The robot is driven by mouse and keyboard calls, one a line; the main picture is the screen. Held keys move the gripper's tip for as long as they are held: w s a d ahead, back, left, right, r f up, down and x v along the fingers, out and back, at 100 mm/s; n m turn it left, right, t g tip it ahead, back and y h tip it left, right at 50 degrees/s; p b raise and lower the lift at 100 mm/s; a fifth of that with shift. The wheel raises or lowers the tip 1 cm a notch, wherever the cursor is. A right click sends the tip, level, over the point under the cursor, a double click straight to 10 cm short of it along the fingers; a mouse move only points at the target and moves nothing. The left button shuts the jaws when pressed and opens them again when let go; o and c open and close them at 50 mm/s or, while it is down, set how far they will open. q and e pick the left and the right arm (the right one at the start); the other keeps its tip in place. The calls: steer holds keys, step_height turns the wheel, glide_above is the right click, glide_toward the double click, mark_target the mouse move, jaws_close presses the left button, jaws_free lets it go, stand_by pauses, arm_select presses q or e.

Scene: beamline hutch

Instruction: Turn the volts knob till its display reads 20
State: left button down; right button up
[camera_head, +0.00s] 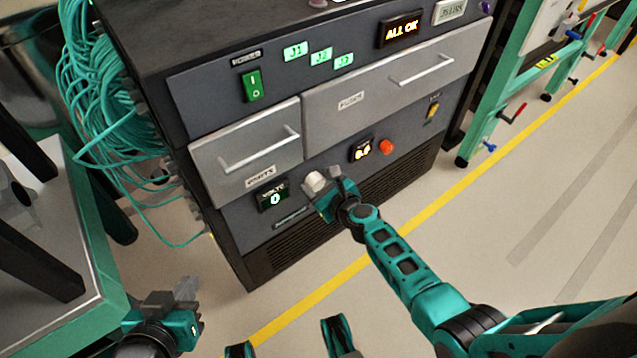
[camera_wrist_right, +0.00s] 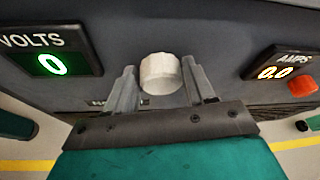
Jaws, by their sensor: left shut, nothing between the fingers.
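The volts knob (camera_head: 315,181) is a pale round knob on the lower front panel of the dark cabinet. The volts display (camera_head: 272,198) to its left reads 0 in green; it also shows in the right wrist view (camera_wrist_right: 52,64). My right gripper (camera_head: 326,190) is at the knob. In the right wrist view its fingers (camera_wrist_right: 160,88) are apart, one on each side of the knob (camera_wrist_right: 160,73), with gaps showing between them and it. My left gripper (camera_head: 172,296) is shut and empty at the lower left, away from the cabinet.
The amps display (camera_wrist_right: 275,73) reads 0.0, with a red knob (camera_head: 386,146) beside it. Above are two drawers with bar handles (camera_head: 259,150), a green power switch (camera_head: 253,86) and an ALL OK sign (camera_head: 400,30). Green cables (camera_head: 105,110) hang at left.

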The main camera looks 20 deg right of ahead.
steer(key=c, duration=0.7)
steer(key=shift+o, duration=0.2)
